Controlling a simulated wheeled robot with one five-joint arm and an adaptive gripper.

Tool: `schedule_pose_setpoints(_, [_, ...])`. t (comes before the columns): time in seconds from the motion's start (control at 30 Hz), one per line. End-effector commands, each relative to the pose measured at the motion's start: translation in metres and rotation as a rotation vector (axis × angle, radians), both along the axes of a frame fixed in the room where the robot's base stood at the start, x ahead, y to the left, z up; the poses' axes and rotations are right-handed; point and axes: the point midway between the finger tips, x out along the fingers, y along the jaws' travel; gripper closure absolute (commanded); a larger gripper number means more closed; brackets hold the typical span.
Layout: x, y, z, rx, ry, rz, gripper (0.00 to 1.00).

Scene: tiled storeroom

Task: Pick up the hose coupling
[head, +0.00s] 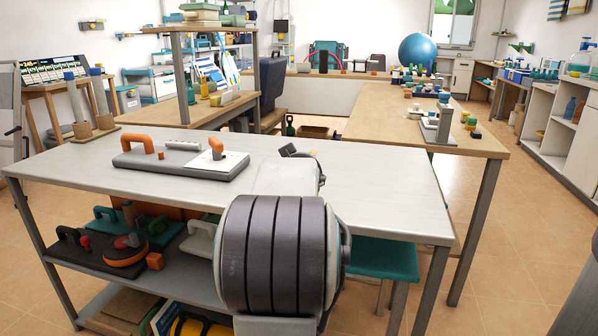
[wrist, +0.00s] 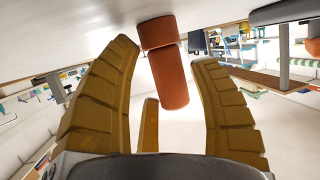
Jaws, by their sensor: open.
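A reddish-orange two-part piece (wrist: 168,78), probably the hose coupling, shows in the wrist view. Its short block end lies against the pale table top, and its longer rounded part extends down between my fingers. My gripper (wrist: 163,52) is open, with one yellow-brown finger on each side of the piece. Gaps show on both sides, and I see no grip on it. A short yellow-brown stub shows below it. In the head view my arm hides the gripper and this piece.
The white-topped table (head: 90,164) carries a grey tray (head: 135,160) with orange handles at its left. Its shelf below holds several tools. A wooden table (head: 380,120) with many small items stands behind right. Tiled floor (head: 530,230) is clear at the right.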

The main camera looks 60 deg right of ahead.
Motion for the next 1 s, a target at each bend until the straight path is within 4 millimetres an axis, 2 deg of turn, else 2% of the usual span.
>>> schedule_pose_setpoints(0.07, [0.0001, 0.0001, 0.0001, 0.000, 0.000, 0.000, 0.44])
schedule_pose_setpoints(0.57, [0.0001, 0.0000, -0.0002, 0.001, 0.000, 0.000, 0.88])
schedule_pose_setpoints(1.0, [0.0000, -0.0001, 0.0005, 0.001, 0.002, 0.000, 0.90])
